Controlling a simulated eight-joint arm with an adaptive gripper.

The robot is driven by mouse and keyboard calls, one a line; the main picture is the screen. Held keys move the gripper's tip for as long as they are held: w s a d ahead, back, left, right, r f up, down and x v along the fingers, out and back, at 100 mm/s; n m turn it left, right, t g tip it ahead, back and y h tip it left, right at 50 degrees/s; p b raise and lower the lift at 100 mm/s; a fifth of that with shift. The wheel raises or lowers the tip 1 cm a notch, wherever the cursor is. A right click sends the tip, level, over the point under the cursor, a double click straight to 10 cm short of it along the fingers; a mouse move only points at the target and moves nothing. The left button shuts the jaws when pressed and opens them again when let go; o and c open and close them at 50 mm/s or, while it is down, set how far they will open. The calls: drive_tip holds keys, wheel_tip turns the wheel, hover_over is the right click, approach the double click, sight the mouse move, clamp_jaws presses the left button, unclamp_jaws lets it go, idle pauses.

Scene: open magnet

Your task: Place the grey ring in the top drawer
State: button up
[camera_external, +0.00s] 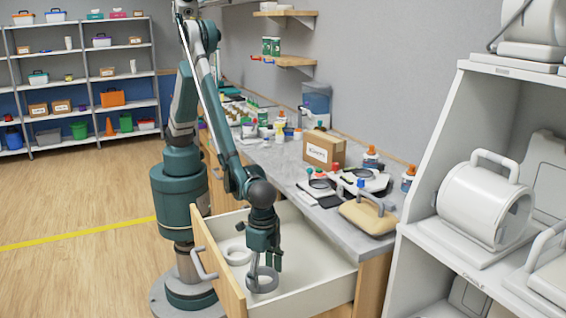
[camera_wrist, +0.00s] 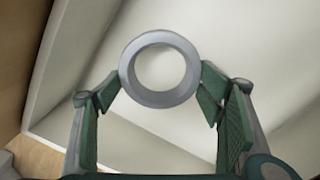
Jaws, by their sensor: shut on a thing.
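The open top drawer (camera_external: 321,267) has a wooden front and pale inside walls, and its pale interior also fills the wrist view (camera_wrist: 130,140). My gripper (camera_external: 263,268) points down inside the drawer's outline. It is shut on a grey ring (camera_external: 263,289). In the wrist view the ring (camera_wrist: 160,100) sits upright between the two green fingertips, its hole facing the camera. Whether the ring touches the drawer floor I cannot tell.
The counter (camera_external: 270,160) above the drawer carries bottles, a cardboard box (camera_external: 324,149) and a tan case with a handle (camera_external: 368,214). A white shelf unit with a white cylinder (camera_external: 484,205) stands at the right. The drawer's right part is clear.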

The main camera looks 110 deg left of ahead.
drive_tip(key=shift+f, duration=0.1)
drive_tip(key=shift+f+b, duration=0.45)
drive_tip(key=shift+f, duration=1.4)
drive_tip(key=shift+f, duration=0.2)
drive_tip(key=o, duration=1)
drive_tip(key=shift+r, duration=0.25)
wheel_tip(320, 180, up, 12)
drive_tip(key=shift+f+p, duration=0.1)
drive_tip(key=shift+p, duration=1.1)
drive_tip(key=shift+a, duration=0.1)
